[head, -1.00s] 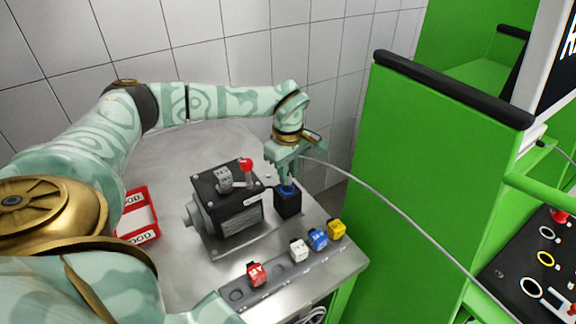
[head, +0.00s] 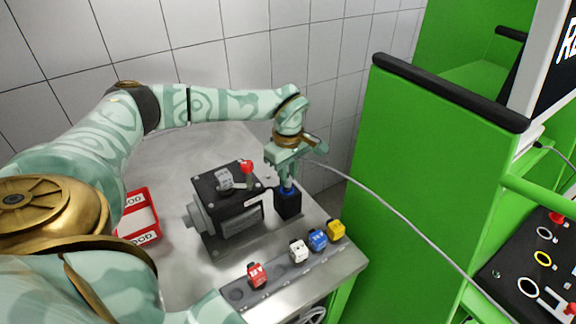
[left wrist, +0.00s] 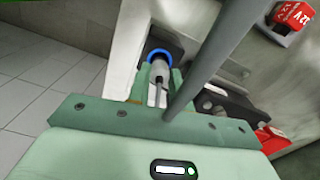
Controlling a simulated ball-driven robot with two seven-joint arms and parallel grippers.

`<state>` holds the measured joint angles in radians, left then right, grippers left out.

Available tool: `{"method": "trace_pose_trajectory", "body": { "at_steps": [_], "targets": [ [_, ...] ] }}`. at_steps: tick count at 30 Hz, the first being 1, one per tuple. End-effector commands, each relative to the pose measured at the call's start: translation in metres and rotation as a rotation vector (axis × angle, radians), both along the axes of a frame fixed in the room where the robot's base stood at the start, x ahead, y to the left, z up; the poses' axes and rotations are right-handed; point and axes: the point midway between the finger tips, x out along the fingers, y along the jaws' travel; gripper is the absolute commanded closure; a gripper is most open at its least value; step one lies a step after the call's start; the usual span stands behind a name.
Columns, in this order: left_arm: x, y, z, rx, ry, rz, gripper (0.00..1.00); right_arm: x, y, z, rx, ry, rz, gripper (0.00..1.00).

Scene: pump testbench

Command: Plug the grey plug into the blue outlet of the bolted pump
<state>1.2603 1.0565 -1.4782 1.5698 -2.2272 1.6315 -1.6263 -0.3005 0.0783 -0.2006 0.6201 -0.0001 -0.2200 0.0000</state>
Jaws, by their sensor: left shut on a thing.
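The bolted pump (head: 232,208) is a grey and black unit with a red-topped lever (head: 246,168), on a plate on the metal table. Its blue outlet (head: 287,190) is a blue ring on top of a black block at the pump's right. My left gripper (head: 287,180) is directly above the outlet, pointing down, shut on the grey plug. In the left wrist view the grey plug (left wrist: 159,74) lies between the fingers, its end at the blue ring (left wrist: 158,54). How deep it sits is hidden. My right gripper is out of view.
Red, white, blue and yellow connectors (head: 257,275) stand along the table's front strip. A red tray (head: 139,238) is at the left. A grey cable (head: 390,212) runs right from my left gripper. A green cabinet (head: 440,170) borders the table's right side.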

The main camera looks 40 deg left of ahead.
Motion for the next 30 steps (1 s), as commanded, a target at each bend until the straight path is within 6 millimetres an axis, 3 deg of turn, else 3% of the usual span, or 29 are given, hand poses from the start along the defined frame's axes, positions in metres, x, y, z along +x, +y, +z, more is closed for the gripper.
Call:
{"method": "trace_pose_trajectory", "body": {
  "at_steps": [30],
  "targets": [
    [0.000, 0.000, -0.019, 0.000, 0.000, 0.000, 0.95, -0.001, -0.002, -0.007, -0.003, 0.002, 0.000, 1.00]
  ]
}}
